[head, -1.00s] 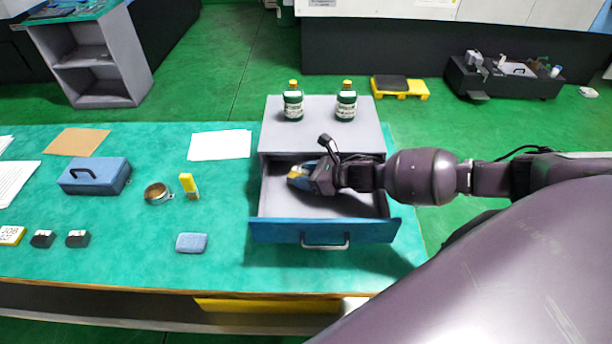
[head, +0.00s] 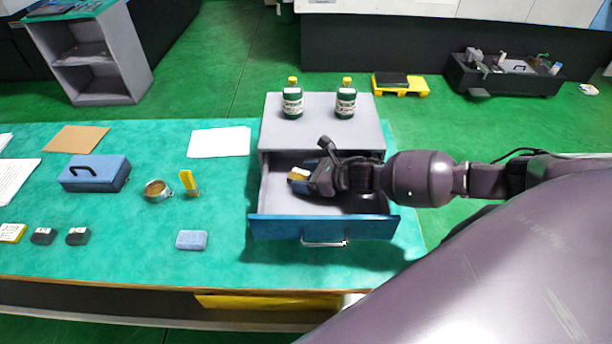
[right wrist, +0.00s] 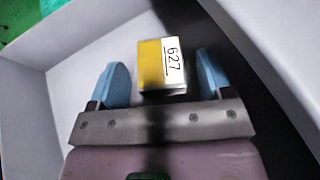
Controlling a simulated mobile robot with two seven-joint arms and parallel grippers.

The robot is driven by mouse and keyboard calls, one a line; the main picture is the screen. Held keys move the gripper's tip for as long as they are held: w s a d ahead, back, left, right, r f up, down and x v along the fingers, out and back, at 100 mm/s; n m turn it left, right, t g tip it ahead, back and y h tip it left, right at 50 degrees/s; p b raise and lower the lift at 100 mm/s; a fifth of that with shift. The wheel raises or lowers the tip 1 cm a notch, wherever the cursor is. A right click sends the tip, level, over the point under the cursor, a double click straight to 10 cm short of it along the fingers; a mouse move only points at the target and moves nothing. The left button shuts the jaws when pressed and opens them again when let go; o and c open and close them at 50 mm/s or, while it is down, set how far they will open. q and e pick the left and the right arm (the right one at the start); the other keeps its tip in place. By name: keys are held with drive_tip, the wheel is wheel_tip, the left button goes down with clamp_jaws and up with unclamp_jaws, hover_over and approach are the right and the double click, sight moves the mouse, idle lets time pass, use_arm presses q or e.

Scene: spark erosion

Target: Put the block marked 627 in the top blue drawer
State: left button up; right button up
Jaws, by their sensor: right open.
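The block marked 627 (right wrist: 163,66) is yellow with a white label and lies inside the open top blue drawer (head: 322,228). In the head view the block (head: 299,174) shows at the tip of my right gripper (head: 304,180). In the right wrist view my right gripper (right wrist: 162,84) is open, with its two blue fingers on either side of the block and a gap on both sides. The drawer's grey inner wall (right wrist: 30,120) shows around them. My left gripper is not in view.
Two green bottles (head: 292,103) (head: 346,103) stand on the grey cabinet (head: 320,135). On the green table are a blue box (head: 95,175), a blue sponge-like pad (head: 192,240), two dark blocks (head: 43,236) (head: 78,236) and a yellow item (head: 189,183).

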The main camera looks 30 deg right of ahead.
drive_tip(key=shift+r, duration=0.25)
drive_tip(key=b+v, duration=0.1)
drive_tip(key=v, duration=0.9)
drive_tip(key=shift+s+d, duration=0.15)
drive_tip(key=shift+s, duration=0.15)
drive_tip(key=shift+s+d+r, duration=0.35)
drive_tip(key=shift+s, duration=0.1)
